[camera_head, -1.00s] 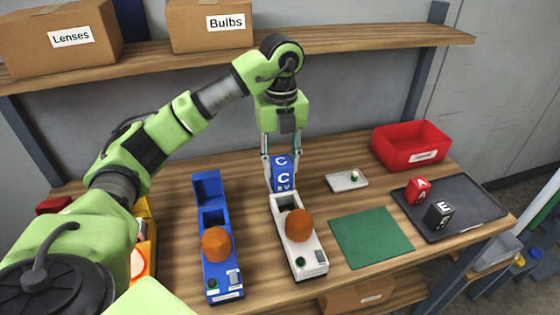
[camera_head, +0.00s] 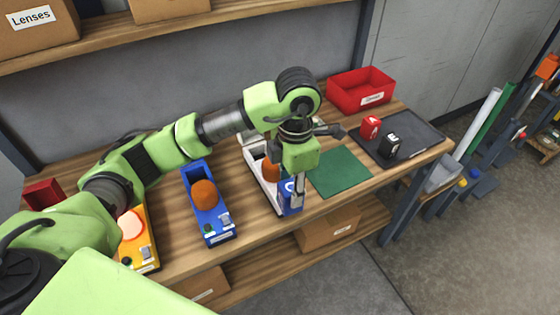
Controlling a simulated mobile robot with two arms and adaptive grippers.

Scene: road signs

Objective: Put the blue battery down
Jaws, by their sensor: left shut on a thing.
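My left gripper (camera_head: 297,193) is shut on the blue battery (camera_head: 288,208), which shows a white letter. Gripper and battery are at the front end of the white sign base (camera_head: 258,172), near the table's front edge. I cannot tell whether the battery touches the table or the base. My arm hides much of the white base and its orange lamp (camera_head: 270,171). My right gripper is not in view.
A blue sign base (camera_head: 217,228) with an orange lamp and a yellow one (camera_head: 143,250) stand to the left. A green mat (camera_head: 340,171) lies to the right. Beyond it are a dark tray (camera_head: 420,136) with red and black batteries and a red bin (camera_head: 360,91).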

